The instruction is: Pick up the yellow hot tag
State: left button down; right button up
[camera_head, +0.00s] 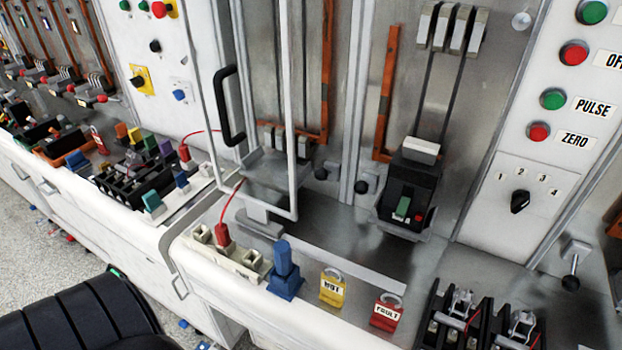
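The yellow hot tag (332,291) is a small padlock-shaped tag with a metal shackle and a white label. It stands on the front part of the bench, between a blue plug-like piece (285,272) and a red tag marked FAULT (386,314). Nothing covers it. Neither of my grippers is in view.
A black breaker (407,190) stands in the bay behind the tags. A white-framed door with a black handle (229,105) is left of it. Black clamp fixtures (455,318) are at the right. Bare metal surface (345,240) lies behind the tags.

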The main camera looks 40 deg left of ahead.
aim_at(332, 290)
jog(key=u, duration=0.95)
jog(key=z, duration=1.85)
jog(key=u, duration=1.85)
